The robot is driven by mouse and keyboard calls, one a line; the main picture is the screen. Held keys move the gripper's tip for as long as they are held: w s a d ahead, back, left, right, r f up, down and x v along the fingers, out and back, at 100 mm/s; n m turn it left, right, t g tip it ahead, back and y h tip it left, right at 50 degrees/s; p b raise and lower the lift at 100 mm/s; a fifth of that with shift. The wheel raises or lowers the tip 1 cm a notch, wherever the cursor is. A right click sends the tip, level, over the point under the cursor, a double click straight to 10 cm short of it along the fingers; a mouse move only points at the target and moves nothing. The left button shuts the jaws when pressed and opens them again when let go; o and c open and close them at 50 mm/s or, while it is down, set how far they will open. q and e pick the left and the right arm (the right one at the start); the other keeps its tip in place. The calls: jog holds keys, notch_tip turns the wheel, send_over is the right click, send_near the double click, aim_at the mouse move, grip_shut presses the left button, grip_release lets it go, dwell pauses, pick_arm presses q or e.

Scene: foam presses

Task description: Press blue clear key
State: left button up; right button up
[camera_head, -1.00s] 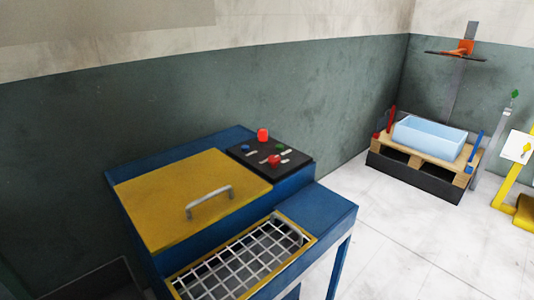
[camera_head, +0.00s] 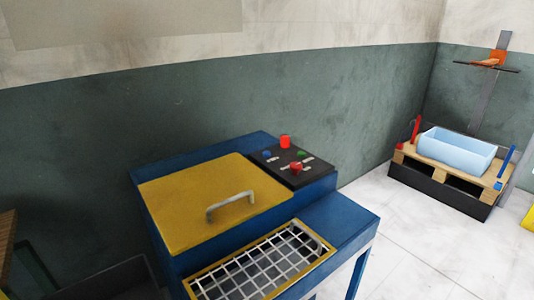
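The blue key (camera_head: 266,154) is a small round button at the left of the black control panel (camera_head: 318,178), on top of the blue press (camera_head: 352,222). A green button (camera_head: 302,154) sits to its right, and a red mushroom button (camera_head: 296,167) sits nearer the front. A red cylinder (camera_head: 285,141) stands at the panel's back edge. Pale labels lie by the buttons, too small to read. Neither of my grippers shows in the head view.
The press has a shut yellow lid (camera_head: 205,198) with a grey handle (camera_head: 230,205) and a wire grid (camera_head: 262,262) in front. A pale blue tub (camera_head: 455,150) sits on a pallet (camera_head: 438,172) at the right. White floor (camera_head: 410,245) between them is clear.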

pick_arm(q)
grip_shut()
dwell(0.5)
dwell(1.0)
